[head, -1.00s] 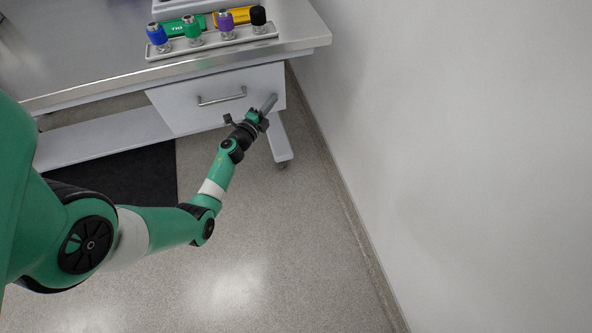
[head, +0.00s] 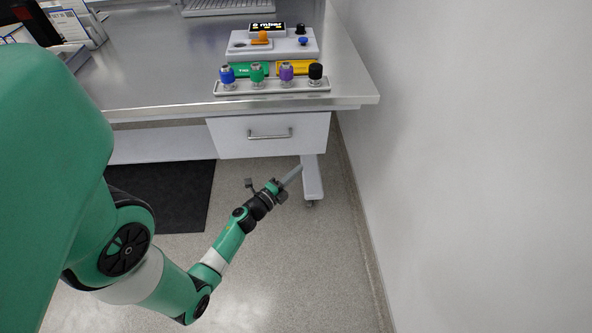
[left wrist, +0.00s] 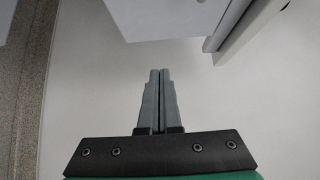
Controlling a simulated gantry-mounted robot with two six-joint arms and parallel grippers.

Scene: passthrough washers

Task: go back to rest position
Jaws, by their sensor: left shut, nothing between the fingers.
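My left gripper (head: 291,175) is in the head view, in front of and below the closed drawer, close to the table leg in the picture. It is empty, and its two grey fingers lie together in the left wrist view (left wrist: 160,100). The left arm comes in from the left, bent at the elbow over the floor. My right gripper shows in neither view.
A metal-topped table (head: 160,85) has a closed drawer (head: 235,140) with a handle. A rack (head: 245,90) of several coloured-cap parts stands near its front edge, with a white device (head: 290,43) behind. A white wall (head: 480,150) bounds the right. The floor (head: 310,270) is clear.

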